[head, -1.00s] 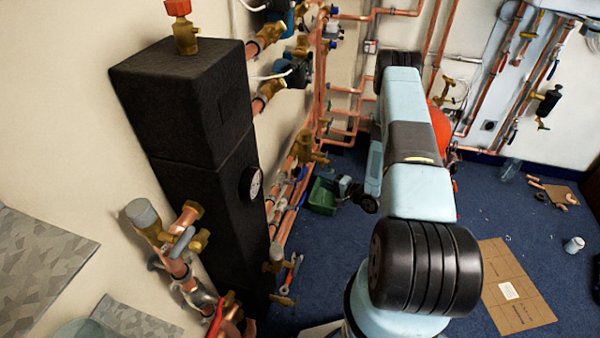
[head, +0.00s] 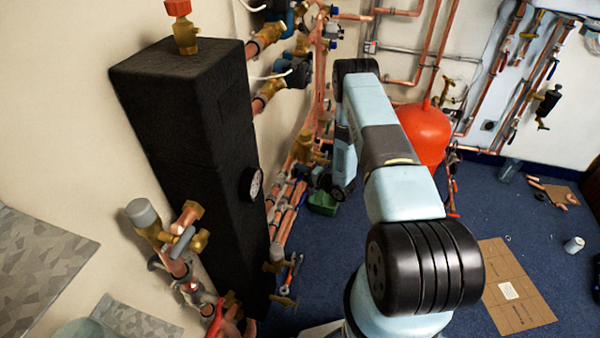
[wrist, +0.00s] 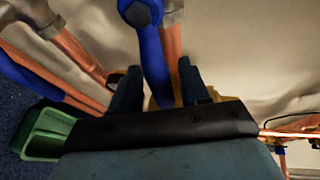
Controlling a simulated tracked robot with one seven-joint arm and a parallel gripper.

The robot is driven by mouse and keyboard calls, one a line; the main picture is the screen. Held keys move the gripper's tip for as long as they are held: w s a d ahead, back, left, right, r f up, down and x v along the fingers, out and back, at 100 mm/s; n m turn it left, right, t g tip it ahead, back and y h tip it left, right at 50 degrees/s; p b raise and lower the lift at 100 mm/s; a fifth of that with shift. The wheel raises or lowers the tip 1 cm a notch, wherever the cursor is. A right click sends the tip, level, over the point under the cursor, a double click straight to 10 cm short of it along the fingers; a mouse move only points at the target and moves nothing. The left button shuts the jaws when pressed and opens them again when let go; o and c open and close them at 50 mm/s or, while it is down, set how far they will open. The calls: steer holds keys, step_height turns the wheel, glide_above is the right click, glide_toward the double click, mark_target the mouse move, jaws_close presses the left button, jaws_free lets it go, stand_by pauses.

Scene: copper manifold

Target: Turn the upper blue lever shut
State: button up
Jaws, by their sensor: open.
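A blue lever (wrist: 152,62) on a copper pipe fills the upper middle of the wrist view. I take it for the upper blue lever, though the view is too close to be certain. My gripper (wrist: 158,70) is open, with one dark finger on each side of the lever. The lever lies between the fingers, and I cannot tell whether either touches it. The lever's lower end is hidden behind the dark gripper body. In the head view, the gripper end is small and unclear beside the copper pipes (head: 285,215), and I cannot make out the lever there.
Another blue handle (wrist: 28,78) lies at the left of the wrist view, along copper pipes.

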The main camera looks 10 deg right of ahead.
steer(key=shift+w+a+f, duration=0.1)
steer(key=shift+w+a, duration=0.15)
steer(key=shift+w, duration=0.05)
jaws_close()
stand_by(0.4)
